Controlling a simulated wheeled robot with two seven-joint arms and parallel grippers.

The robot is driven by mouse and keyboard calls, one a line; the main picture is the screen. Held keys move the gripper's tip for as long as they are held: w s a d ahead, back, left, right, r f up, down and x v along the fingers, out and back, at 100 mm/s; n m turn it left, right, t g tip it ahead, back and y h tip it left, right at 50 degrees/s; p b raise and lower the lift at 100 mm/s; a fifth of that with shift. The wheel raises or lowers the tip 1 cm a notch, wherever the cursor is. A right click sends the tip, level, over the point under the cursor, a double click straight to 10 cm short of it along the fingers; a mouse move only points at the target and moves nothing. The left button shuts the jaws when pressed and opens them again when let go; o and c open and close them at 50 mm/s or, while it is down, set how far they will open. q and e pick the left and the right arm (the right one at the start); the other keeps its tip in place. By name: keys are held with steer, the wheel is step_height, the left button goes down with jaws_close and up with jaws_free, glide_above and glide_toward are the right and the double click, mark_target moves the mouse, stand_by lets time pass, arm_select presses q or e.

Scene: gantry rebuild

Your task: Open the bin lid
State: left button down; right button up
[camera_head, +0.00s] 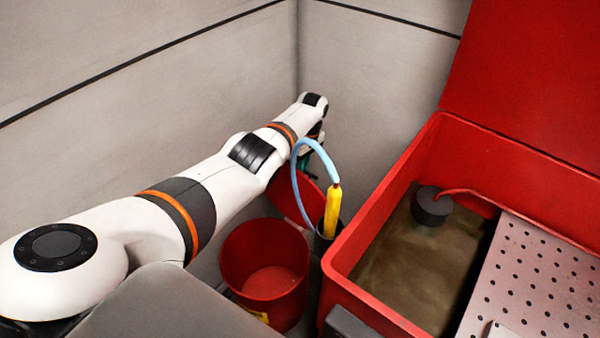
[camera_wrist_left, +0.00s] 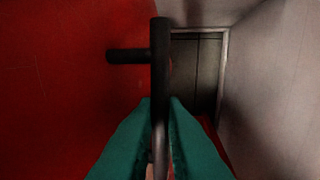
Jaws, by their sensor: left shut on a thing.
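The round red bin (camera_head: 262,262) stands on the floor at the lower middle of the head view, and its inside shows. Its red lid (camera_head: 287,200) stands tilted up at the bin's back right, partly hidden by my left arm. In the left wrist view the red lid (camera_wrist_left: 60,80) fills the left side, with a dark bar handle (camera_wrist_left: 160,60) standing off it. My left gripper (camera_wrist_left: 161,108) has teal fingers shut on the handle. In the head view the gripper is mostly hidden behind the wrist and blue hose. My right gripper is not in view.
A large red tank (camera_head: 365,240) with an open lid (camera_head: 530,70), murky liquid and a perforated plate (camera_head: 535,270) stands close right of the bin. A yellow-handled tool (camera_head: 332,210) with a blue hose (camera_head: 294,170) stands between them. Grey walls (camera_head: 130,90) close off the back and left.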

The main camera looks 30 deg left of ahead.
arm_select(q)
steer(key=shift+s+d+f, duration=0.1)
steer(key=shift+f, duration=0.25)
steer(key=c, duration=1.5)
jaws_free()
steer(key=shift+r, duration=0.15)
steer(key=shift+w+r+p, duration=0.4)
steer(key=shift+w+r, duration=0.05)
steer(key=shift+r, duration=1.5)
steer(key=shift+w+r+p, duration=0.35)
steer(key=shift+w+r, duration=0.05)
steer(key=shift+r, duration=1.5)
steer(key=shift+w+r+p, duration=0.4)
steer(key=shift+w+r, duration=0.05)
steer(key=shift+r, duration=1.5)
